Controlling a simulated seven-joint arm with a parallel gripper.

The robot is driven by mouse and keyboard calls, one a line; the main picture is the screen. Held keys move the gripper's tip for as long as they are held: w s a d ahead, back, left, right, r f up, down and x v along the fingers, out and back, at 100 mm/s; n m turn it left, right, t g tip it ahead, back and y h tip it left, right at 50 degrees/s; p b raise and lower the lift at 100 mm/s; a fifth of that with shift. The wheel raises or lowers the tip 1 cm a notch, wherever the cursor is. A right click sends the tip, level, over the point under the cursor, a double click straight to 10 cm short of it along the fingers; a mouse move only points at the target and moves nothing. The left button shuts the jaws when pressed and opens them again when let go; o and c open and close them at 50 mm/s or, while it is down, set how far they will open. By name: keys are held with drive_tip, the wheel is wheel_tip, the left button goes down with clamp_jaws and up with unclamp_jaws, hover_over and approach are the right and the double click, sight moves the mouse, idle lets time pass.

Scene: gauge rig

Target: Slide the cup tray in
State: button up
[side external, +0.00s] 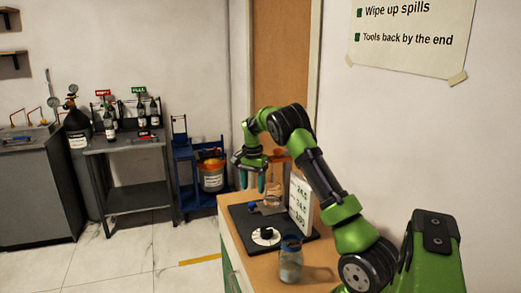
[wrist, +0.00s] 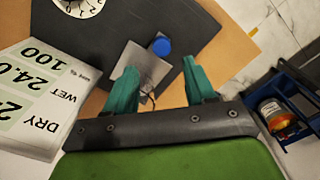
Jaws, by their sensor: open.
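A grey metal plate, which looks like the cup tray (wrist: 149,72), lies on the black base board (wrist: 185,18) of the rig. A round blue knob (wrist: 160,46) is at its far edge in the wrist view; it also shows in the side view (side external: 252,206). My gripper (side external: 251,189) has teal fingers, pointing down above the board near the knob. In the wrist view my gripper (wrist: 159,65) is open and empty, with the plate and knob seen between and beyond its fingers. The fingers hide part of the plate. I cannot tell how far the tray is out.
A white readout panel (side external: 300,205) stands upright beside the board. A white dial (side external: 266,236) is on the board's front part. A clear jar with a blue lid (side external: 290,262) stands on the wooden bench at the front. A blue cart (side external: 187,165) stands behind.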

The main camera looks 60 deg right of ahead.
wheel_tip(320, 180, up, 10)
drive_tip(key=shift+r, duration=0.2)
drive_tip(key=s+a+r+n+t, duration=0.1)
drive_tip(key=s+a+n, duration=0.3)
drive_tip(key=a, duration=0.8)
drive_tip(key=s+a+r+n+t+y, duration=0.1)
drive_tip(key=s+a+n+t, duration=0.2)
drive_tip(key=a, duration=0.9)
drive_tip(key=s+a+r+n+t+y, duration=0.1)
drive_tip(key=s+a+r+n+t, duration=0.1)
drive_tip(key=s+a+n, duration=0.5)
drive_tip(key=s+a+t, duration=0.1)
drive_tip(key=s+a, duration=0.1)
drive_tip(key=a, duration=0.3)
drive_tip(key=shift+s+a, duration=0.25)
drive_tip(key=shift+s, duration=0.1)
